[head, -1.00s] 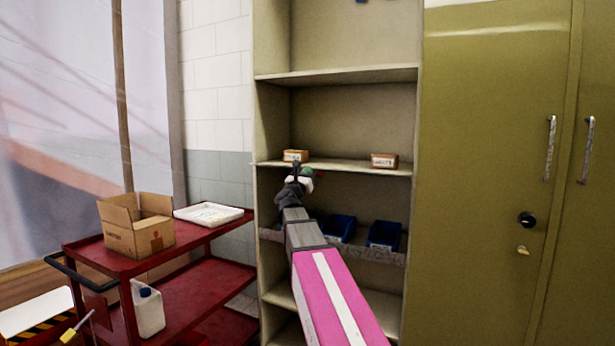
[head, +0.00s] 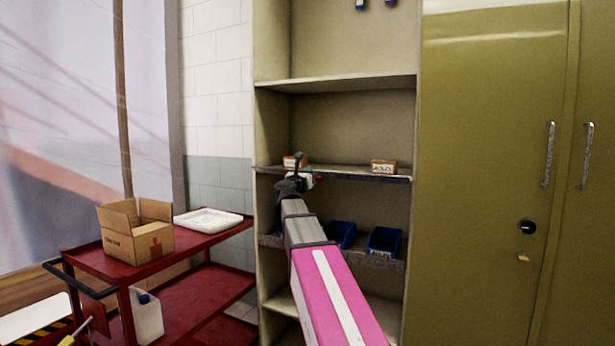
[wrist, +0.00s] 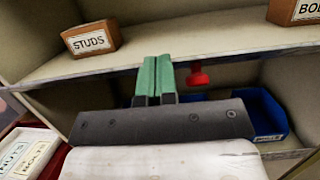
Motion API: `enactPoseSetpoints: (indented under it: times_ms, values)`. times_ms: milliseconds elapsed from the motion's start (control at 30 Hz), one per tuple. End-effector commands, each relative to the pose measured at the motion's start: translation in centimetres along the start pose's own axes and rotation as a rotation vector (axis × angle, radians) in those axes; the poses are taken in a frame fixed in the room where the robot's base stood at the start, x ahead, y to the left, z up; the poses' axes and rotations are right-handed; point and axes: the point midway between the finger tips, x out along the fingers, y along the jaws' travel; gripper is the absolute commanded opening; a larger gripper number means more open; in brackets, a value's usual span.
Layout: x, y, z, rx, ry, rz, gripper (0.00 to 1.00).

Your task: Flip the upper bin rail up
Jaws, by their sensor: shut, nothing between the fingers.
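The upper bin rail (head: 370,178) shows as a thin, dark, worn strip along the front edge of the upper shelf. In the wrist view the strip (wrist: 245,60) crosses behind my fingers, and a red knob (wrist: 198,76) sits just under it, right of the fingers. My gripper (head: 308,174) is at the rail's left half. Its green fingers (wrist: 155,72) are pressed together with nothing between them, and their tips overlap the strip. I cannot tell whether they touch it. My wrist hides part of the rail in the head view.
Small boxes labelled STUDS (wrist: 90,38) and BOLTS (head: 384,167) stand on the upper shelf. Blue bins (head: 384,240) sit on the lower shelf behind its rail (head: 375,258). A red cart (head: 90,258) stands left; a closed olive cabinet (head: 490,200) stands right.

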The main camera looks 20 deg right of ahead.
Motion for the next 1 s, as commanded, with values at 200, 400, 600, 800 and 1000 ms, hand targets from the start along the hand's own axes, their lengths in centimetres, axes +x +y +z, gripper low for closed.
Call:
enactPoseSetpoints:
  times_ms: [200,400,600,800,1000]
  values:
    - [0.4,0.0,0.4,0.001,0.054,0.000,0.00]
    - [0.8,0.0,0.8,0.001,0.053,0.000,0.00]
    - [1.5,0.1,1.4,0.000,0.053,-0.001,0.00]
    - [2.6,0.1,2.0,0.000,0.052,-0.001,0.00]
    - [3.6,0.0,2.5,0.000,0.052,-0.001,0.00]
